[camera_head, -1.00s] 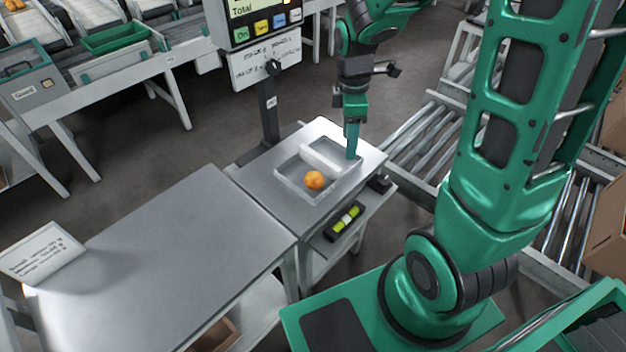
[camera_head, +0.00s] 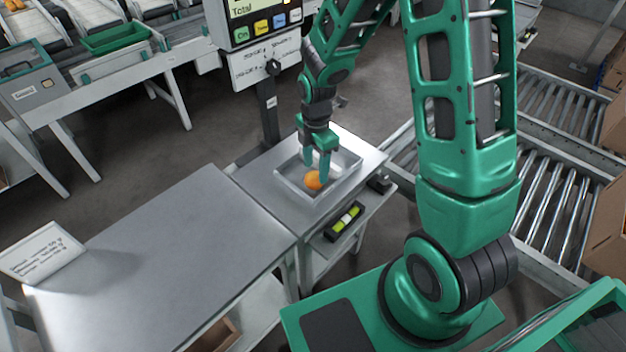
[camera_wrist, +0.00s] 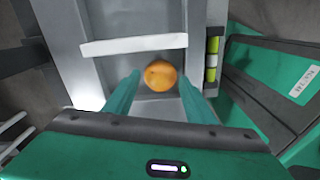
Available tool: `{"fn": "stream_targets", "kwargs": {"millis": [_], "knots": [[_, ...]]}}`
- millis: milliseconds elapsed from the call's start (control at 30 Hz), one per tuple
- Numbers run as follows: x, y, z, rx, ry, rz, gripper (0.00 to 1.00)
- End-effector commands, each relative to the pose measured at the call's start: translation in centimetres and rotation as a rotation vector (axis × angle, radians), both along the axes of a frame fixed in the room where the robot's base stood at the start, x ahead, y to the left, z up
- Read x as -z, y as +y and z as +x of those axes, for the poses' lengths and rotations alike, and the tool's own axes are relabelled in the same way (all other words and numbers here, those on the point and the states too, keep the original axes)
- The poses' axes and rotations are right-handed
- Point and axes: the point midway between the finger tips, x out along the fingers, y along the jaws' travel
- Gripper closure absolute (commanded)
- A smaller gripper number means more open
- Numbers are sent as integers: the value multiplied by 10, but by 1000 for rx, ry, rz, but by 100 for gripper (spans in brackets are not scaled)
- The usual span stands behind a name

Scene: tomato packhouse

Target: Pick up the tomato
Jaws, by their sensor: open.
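The orange tomato (camera_head: 313,180) sits in a shallow grey tray (camera_head: 290,190) on the metal scale stand. My gripper (camera_head: 317,172) is over the tray, pointing down, with its green fingers open on either side of the tomato in the head view. In the wrist view the tomato (camera_wrist: 160,75) lies between and just beyond the two fingertips (camera_wrist: 161,85). I cannot tell whether either finger touches it. A pale divider bar (camera_wrist: 134,44) crosses the tray beside the tomato.
A scale display (camera_head: 258,20) on a post stands behind the tray. A spirit level (camera_head: 345,220) lies on the lower shelf in front. An empty metal table (camera_head: 165,255) is at left, with a white sign (camera_head: 42,252). Roller conveyors (camera_head: 560,130) run at right.

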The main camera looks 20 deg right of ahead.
Motion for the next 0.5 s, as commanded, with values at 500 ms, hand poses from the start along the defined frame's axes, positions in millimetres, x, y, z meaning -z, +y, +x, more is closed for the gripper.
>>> {"fn": "stream_targets", "kwargs": {"millis": [500], "knots": [[47,5,-1,0,2,0,50]]}}
